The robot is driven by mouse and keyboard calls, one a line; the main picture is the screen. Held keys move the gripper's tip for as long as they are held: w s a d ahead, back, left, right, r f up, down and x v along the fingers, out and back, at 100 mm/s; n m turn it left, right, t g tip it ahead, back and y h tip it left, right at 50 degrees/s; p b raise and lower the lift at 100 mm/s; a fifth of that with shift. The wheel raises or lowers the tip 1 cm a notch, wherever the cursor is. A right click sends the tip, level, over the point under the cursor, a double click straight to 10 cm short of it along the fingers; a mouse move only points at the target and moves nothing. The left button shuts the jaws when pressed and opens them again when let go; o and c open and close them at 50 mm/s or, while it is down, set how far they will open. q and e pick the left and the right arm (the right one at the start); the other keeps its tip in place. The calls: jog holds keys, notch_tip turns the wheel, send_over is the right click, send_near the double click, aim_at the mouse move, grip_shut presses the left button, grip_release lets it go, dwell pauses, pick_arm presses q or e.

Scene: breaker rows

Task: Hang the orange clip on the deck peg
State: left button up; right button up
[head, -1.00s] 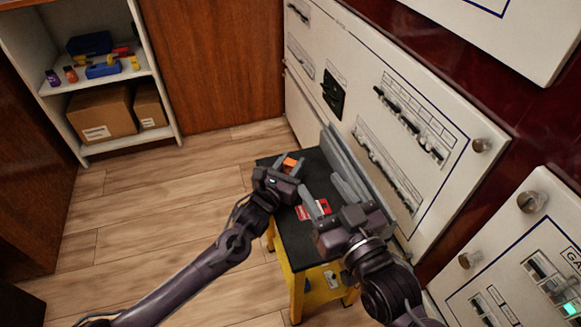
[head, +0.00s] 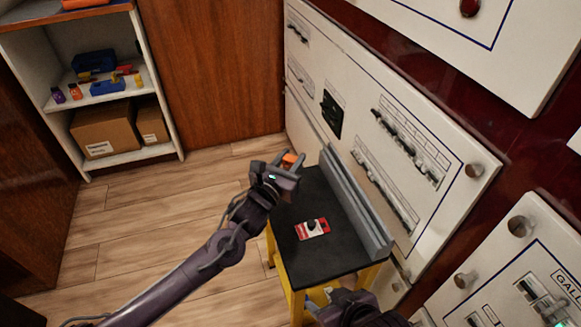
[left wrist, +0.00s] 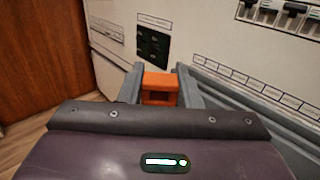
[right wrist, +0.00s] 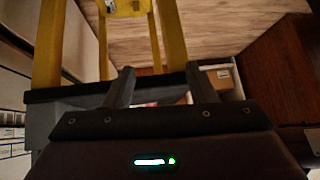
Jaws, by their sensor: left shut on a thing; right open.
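The orange clip (head: 289,158) is between the fingers of my left gripper (head: 288,164), near the far left corner of the black deck (head: 323,260). In the left wrist view the clip (left wrist: 160,88) is a blocky orange piece gripped from both sides. My right gripper (right wrist: 158,86) is open and empty in its wrist view. Only a part of it shows at the bottom edge of the head view, near the cart's front. A red-and-white piece (head: 315,231) with a dark round part lies on the deck. I cannot make out a peg for certain.
A grey raised rail (head: 352,200) runs along the deck's right side, beside the white breaker panel (head: 425,130). The cart has yellow legs (head: 297,304). A shelf (head: 122,158) with boxes and small items stands at the back left. Much of the deck is clear.

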aim_at(291, 157)
pick_arm(q)
notch_tip(291, 157, up, 3)
jog(key=shift+r+p, duration=0.1)
jog(key=shift+p, duration=0.3)
notch_tip(291, 157, up, 8)
jog(key=p, duration=0.1)
jog(key=shift+r+p, duration=0.15)
jog(key=shift+p, duration=0.15)
pick_arm(e)
jog(key=s+d+g, duration=0.1)
jog(key=s+d+f+g+h, duration=0.1)
jog(key=s+d, duration=0.1)
jog(key=shift+s+d+f+g+h, duration=0.15)
jog(key=shift+d+f+g+h, duration=0.05)
jog(key=shift+f+g+h, duration=0.2)
